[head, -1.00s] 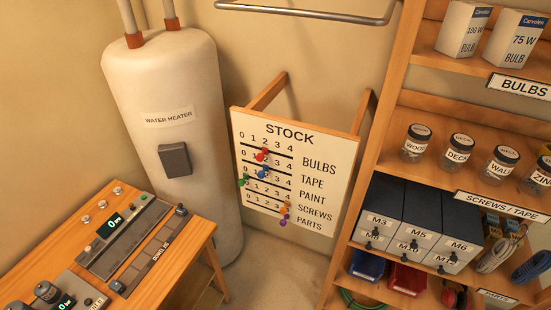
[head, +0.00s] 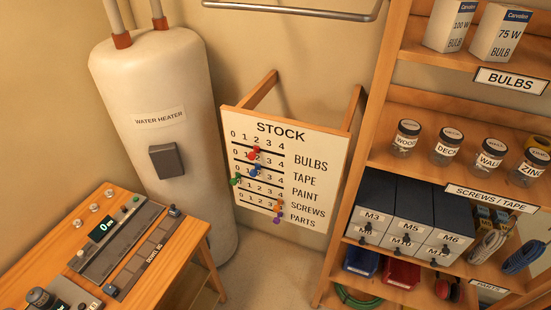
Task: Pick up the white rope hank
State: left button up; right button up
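The white rope hank (head: 487,246) lies on the shelf below the screws and tape label, at the right of the head view. It is a pale, bundled coil beside a blue rope hank (head: 523,257) to its right. The dark drawer boxes stand to its left. Neither of my grippers shows in the head view.
A wooden shelf unit (head: 367,150) holds jars, bulb boxes and drawer boxes (head: 405,215). A stock board (head: 283,185) stands left of it. A water heater (head: 165,125) and a wooden bench (head: 178,262) with instruments are at left. Some floor is clear between.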

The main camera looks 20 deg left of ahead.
aim_at(494, 240)
jog(key=z, duration=3.1)
jog(key=i, duration=2.75)
jog(key=u, duration=0.8)
